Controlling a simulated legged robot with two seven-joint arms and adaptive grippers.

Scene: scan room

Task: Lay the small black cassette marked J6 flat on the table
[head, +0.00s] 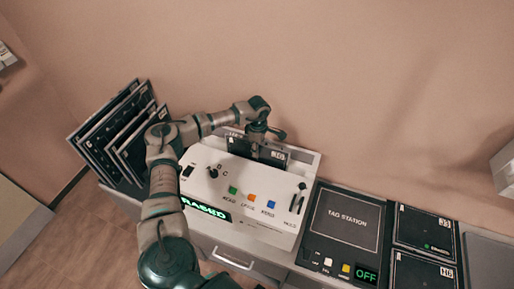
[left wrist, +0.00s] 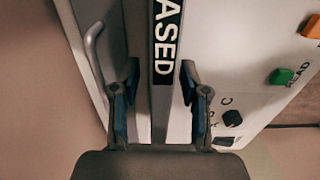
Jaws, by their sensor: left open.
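A black cassette (head: 272,154) stands upright in the slot at the back of the white reader (head: 232,184); I cannot read its mark. My left gripper (head: 264,134) is over the cassette's top edge in the head view, with its fingers partly hidden. In the left wrist view my left gripper (left wrist: 158,108) has its fingers apart. A grey strip with a black "ASED" label (left wrist: 166,45) shows between and beyond them; I see no firm grip on anything. My right gripper is out of view. No J6 mark is legible.
Several dark cassettes (head: 103,128) lean in a stack at left. Right of the reader is the tag station (head: 347,217), showing OFF. Two black cassettes (head: 425,228) (head: 420,274) lie farther right, beside a grey tray (head: 489,258). A drawer handle (head: 232,259) sticks out in front.

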